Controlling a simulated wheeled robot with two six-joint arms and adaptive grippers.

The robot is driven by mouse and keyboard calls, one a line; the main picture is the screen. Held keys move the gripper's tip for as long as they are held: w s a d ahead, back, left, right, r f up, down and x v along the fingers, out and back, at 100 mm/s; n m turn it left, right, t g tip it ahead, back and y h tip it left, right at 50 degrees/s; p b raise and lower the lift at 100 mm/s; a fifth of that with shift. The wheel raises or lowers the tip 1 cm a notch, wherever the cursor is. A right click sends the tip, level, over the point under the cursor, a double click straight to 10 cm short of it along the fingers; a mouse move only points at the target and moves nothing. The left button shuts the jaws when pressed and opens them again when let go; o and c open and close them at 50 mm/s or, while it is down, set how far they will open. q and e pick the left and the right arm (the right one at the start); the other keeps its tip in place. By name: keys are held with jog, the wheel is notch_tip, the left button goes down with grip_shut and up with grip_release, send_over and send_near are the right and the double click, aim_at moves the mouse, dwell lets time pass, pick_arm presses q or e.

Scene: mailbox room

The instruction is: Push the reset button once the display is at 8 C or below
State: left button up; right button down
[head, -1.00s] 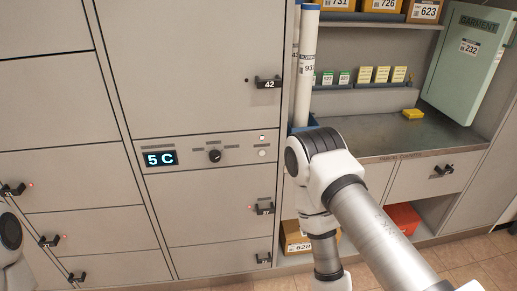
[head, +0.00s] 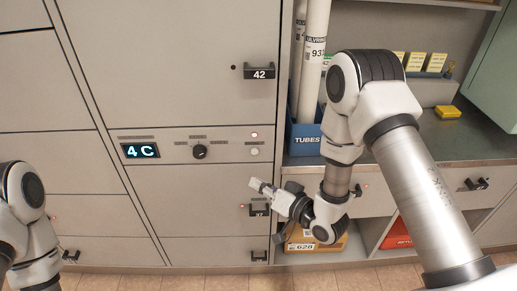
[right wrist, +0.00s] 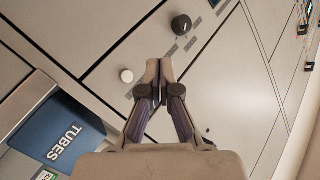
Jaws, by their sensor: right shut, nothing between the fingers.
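The display (head: 140,151) on the grey locker panel reads 4 C. A small round white button (head: 254,152), which I take as the reset button, sits at the panel's right end under a lit red light (head: 254,135). It also shows in the right wrist view (right wrist: 127,75), left of the fingertips. My right gripper (head: 257,187) is shut and empty, a little below the button in the head view. In the right wrist view its fingertips (right wrist: 158,70) meet, apart from the button in the picture. Only links of my left arm show; its gripper is out of view.
A black knob (head: 199,152) sits between display and button. A black handle (head: 258,210) is close to the right gripper in the head view. A blue TUBES bin (head: 304,140) with tall tubes stands right of the panel. A box (head: 300,247) is below.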

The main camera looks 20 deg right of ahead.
send_near(246, 152)
jog(key=shift+w+a+f, duration=0.2)
jog(key=shift+w+a, duration=0.55)
jog(key=shift+w, duration=0.05)
jog(key=shift+w+a+f, duration=0.2)
jog(key=shift+w+a, duration=0.55)
jog(key=shift+w, duration=0.05)
dwell(0.6)
jog(key=shift+w+d+b, duration=0.1)
jog(key=shift+w+b, duration=0.2)
jog(key=shift+w, duration=0.1)
jog(key=shift+w+d, duration=0.15)
jog(key=shift+w, duration=0.2)
dwell(0.5)
jog(key=shift+s, duration=0.15)
jog(key=shift+s+a, duration=0.25)
jog(key=shift+s, duration=0.4)
